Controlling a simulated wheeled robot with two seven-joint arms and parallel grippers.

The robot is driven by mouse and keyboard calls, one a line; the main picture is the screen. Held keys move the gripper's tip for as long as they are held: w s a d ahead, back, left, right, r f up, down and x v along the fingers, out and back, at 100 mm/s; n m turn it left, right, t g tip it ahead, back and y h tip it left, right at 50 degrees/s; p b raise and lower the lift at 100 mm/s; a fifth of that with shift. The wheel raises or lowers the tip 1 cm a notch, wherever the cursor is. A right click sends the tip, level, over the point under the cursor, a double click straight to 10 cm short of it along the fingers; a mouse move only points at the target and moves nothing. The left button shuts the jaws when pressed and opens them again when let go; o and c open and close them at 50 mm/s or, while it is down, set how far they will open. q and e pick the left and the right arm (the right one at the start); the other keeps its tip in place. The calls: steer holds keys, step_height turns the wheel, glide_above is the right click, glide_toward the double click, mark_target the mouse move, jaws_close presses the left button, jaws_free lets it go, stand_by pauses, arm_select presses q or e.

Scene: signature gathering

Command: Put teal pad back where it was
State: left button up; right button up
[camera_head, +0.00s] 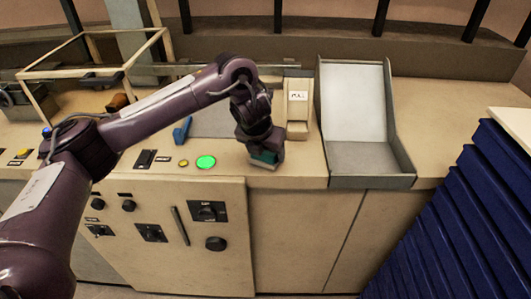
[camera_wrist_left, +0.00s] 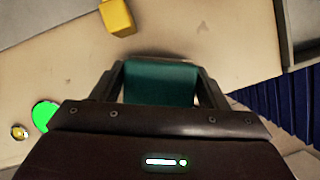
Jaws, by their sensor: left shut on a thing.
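The teal pad (camera_wrist_left: 160,83) is a dark teal block held between the two fingers of my left gripper (camera_wrist_left: 160,90) in the left wrist view. In the head view my left gripper (camera_head: 263,158) points down at the counter's front edge, and the teal pad (camera_head: 264,156) shows between its fingers. A pale strip shows just under the pad. I cannot tell whether the pad touches the counter. The gripper is just right of a lit green disc (camera_head: 206,162). My right gripper is in neither view.
A grey open tray (camera_head: 372,157) with a raised back stands to the right on the beige counter (camera_head: 440,120). A small labelled dispenser (camera_head: 297,108) is beside it. A blue block (camera_head: 182,130) lies left of the gripper. Dark blue stacked panels (camera_head: 470,220) fill the right.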

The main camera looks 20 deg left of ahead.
arm_select(q)
steer(key=shift+f, duration=0.15)
steer(key=shift+f, duration=0.2)
steer(key=o, duration=1)
steer(key=shift+r, duration=0.25)
steer(key=shift+p+v, duration=1.2)
steer(key=shift+v, duration=4.8)
